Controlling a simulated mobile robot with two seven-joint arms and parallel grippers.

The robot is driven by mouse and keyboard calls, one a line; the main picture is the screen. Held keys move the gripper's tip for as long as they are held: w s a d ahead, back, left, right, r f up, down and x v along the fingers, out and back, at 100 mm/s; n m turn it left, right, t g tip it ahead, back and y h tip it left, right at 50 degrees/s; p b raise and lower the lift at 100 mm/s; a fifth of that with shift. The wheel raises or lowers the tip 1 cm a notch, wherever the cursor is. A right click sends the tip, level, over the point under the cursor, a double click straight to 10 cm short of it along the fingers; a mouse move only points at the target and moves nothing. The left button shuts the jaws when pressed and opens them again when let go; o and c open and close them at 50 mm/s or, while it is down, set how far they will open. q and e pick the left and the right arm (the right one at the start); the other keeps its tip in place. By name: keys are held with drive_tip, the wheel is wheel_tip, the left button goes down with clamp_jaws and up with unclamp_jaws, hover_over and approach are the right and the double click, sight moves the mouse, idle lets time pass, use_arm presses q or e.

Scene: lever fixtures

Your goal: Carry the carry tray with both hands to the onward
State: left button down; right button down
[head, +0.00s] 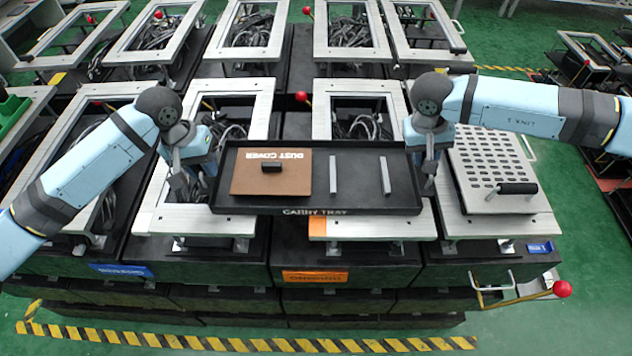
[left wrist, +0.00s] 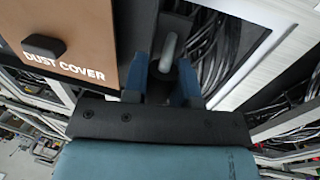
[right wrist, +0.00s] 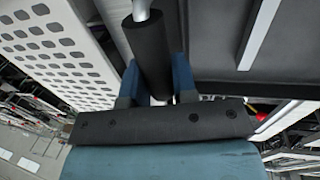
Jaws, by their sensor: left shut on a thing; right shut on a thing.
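The carry tray (head: 411,180), black with its name on the front rim, is level above the middle frames. It holds a brown dust cover (head: 285,175) with a black knob, and two silver bars (head: 334,175) (head: 385,175). An orange label (head: 315,277), apparently reading "ONWARD" upside down, is on the bench front below the tray.
A perforated plate with a black handle (head: 517,188) lies on the frame to the right. Red-knobbed levers stand behind the tray (head: 303,97) and at front right (head: 562,289). Blue labels (head: 122,270) (head: 540,247) mark neighbouring stations.

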use_arm(q)
drive_tip(key=c, duration=0.9)
unclamp_jaws()
use_arm(e)
drive_tip(key=c, duration=0.9)
unclamp_jaws()
drive_tip(key=shift+r, duration=0.15)
use_arm(q)
drive_tip(key=r, duration=0.4)
drive_tip(key=a+r, duration=0.1)
drive_tip(key=r, duration=0.3)
drive_tip(key=a+r, duration=0.1)
drive_tip(key=r, duration=0.2)
drive_tip(key=shift+a+r, duration=0.15)
drive_tip(key=shift+r, duration=0.25)
use_arm(e)
drive_tip(key=r, duration=0.3)
drive_tip(key=a+r, duration=0.1)
drive_tip(key=r, duration=0.3)
drive_tip(key=a+r, duration=0.1)
drive_tip(key=r, duration=0.3)
drive_tip(key=shift+a+r, duration=0.2)
drive_tip(key=shift+r, duration=0.05)
